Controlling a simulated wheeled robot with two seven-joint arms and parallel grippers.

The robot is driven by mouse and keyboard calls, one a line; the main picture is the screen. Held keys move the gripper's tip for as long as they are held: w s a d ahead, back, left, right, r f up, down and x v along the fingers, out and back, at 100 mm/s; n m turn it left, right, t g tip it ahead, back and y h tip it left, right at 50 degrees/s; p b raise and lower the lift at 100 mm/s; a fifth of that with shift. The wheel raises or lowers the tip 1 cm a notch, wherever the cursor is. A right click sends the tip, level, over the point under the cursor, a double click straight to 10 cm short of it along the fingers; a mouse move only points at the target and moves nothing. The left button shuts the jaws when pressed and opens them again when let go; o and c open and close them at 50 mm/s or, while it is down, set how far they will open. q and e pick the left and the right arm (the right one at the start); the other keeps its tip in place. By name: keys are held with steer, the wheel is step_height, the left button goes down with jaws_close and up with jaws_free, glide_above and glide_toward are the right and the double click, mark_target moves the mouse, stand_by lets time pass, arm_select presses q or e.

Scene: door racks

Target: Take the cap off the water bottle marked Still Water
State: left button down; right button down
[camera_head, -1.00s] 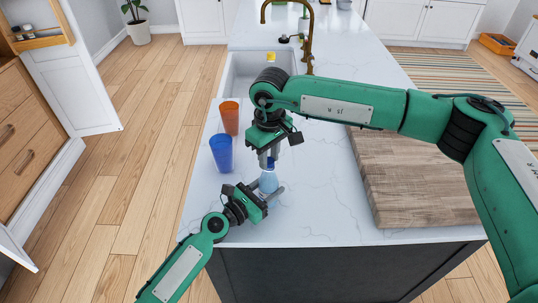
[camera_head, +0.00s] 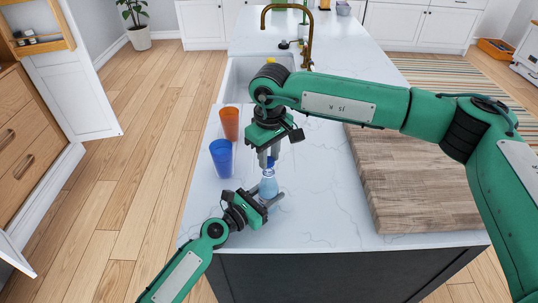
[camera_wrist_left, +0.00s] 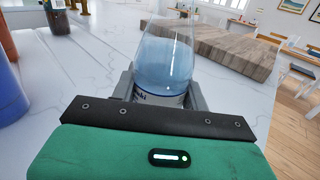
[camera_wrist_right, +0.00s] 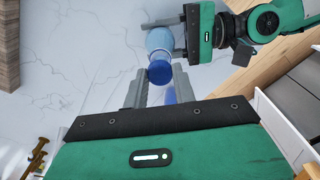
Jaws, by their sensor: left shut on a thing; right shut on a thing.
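The water bottle (camera_head: 268,187) is light blue and stands upright on the island counter. My left gripper (camera_head: 273,199) is shut around its lower body; it also shows in the left wrist view (camera_wrist_left: 165,90). Only a bit of the label is visible there, so I cannot read Still Water. My right gripper (camera_head: 268,158) points down from above and is shut on the blue cap (camera_wrist_right: 170,95).
A blue cup (camera_head: 222,159) and an orange cup (camera_head: 229,124) stand left of the bottle. A large wooden board (camera_head: 410,185) lies to the right. The sink (camera_head: 238,78) and brass tap (camera_head: 309,40) are behind. The counter's front edge is close to the left gripper.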

mark_target(269, 160)
steer(key=shift+r, duration=2)
arm_select(q)
steer(key=c, duration=0.6)
jaws_free()
steer(key=shift+c, duration=0.2)
